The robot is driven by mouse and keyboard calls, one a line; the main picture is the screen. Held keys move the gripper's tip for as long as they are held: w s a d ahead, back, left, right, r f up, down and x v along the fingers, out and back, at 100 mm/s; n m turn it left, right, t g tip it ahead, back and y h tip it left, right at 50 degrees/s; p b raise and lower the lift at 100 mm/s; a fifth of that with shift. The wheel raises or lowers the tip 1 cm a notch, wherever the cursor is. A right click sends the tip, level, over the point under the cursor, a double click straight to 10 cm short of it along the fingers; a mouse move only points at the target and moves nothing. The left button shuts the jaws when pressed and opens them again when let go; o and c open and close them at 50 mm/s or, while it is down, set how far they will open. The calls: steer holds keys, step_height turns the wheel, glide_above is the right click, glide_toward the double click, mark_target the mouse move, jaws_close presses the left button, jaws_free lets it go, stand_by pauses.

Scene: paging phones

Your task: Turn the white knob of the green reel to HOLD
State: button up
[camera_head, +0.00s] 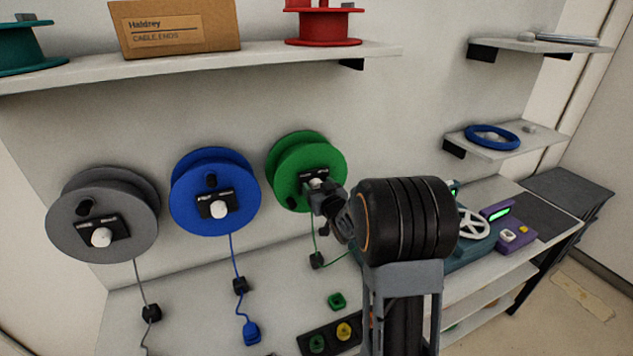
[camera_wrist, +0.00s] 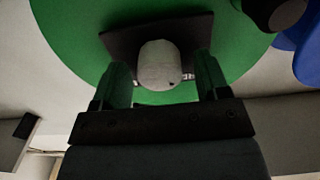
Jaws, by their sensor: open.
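The green reel (camera_head: 297,157) is mounted on the wall, the rightmost of three reels. Its white knob (camera_wrist: 159,65) sits on a black plate (camera_wrist: 125,37) in the wrist view. In the head view the knob is mostly hidden behind my gripper (camera_head: 320,190). My gripper also shows in the wrist view (camera_wrist: 163,82), with its two fingers apart, one on each side of the knob's lower part. A gap shows between the fingers and the knob, so I see no clear contact. The plate's lettering is not readable, so the knob's setting cannot be told.
A blue reel (camera_head: 203,170) and a grey reel (camera_head: 70,215) hang to the left, each with a white knob. Cables hang below them. A shelf (camera_head: 200,64) runs above. The bench below holds a black button strip (camera_head: 330,346) and a purple device (camera_head: 513,236).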

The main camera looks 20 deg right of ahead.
steer(key=shift+w, duration=0.7)
steer(key=c, duration=0.9)
